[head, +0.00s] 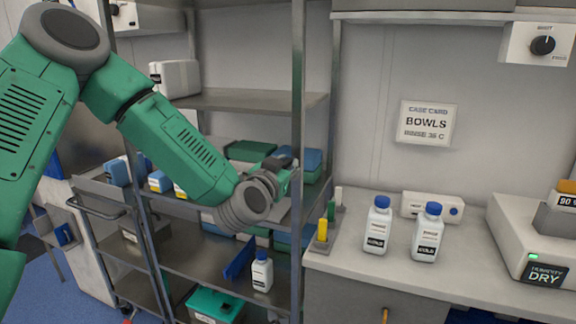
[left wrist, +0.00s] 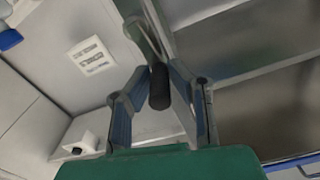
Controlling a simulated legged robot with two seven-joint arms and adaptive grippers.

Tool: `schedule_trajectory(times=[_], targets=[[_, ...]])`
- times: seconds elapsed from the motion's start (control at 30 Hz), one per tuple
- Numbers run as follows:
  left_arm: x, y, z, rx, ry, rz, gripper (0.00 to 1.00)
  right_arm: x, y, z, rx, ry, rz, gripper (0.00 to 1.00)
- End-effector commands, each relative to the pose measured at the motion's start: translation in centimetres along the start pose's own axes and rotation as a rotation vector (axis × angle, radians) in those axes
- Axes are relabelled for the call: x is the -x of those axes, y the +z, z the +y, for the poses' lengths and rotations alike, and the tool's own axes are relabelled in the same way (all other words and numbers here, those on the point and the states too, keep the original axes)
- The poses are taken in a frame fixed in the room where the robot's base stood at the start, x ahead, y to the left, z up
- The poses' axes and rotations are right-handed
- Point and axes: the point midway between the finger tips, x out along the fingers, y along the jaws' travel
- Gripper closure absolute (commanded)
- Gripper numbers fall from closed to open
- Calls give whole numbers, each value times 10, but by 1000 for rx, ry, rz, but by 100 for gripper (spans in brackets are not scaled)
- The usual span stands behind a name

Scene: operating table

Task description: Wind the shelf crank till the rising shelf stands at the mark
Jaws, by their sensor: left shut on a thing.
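My left gripper (head: 287,166) reaches in front of the shelf rack, close to its front right upright (head: 298,90). In the left wrist view its two fingers (left wrist: 158,80) are closed around a black cylindrical handle (left wrist: 159,92), which looks like the crank's grip. In the head view the gripper hides the crank. I cannot tell which shelf is the rising one, and I cannot make out the mark. My right gripper is not in view.
Green and blue boxes (head: 250,150) lie behind my gripper. A white bottle (head: 262,272) and a teal box (head: 214,304) stand lower in the rack. On the counter at right are two blue-capped bottles (head: 377,226) and a humidity device (head: 535,240). A BOWLS card (head: 427,123) hangs on the wall.

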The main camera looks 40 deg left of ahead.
Motion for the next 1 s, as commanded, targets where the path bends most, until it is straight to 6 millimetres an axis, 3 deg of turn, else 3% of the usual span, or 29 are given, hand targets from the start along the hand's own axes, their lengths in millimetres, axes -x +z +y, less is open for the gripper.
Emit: schedule_trajectory(times=[0.27, 1.0], targets=[[0, 3, -8, 165, -2, 2, 100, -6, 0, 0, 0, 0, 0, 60], [0, 29, -31, 865, -5, 2, 100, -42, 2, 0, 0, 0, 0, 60]])
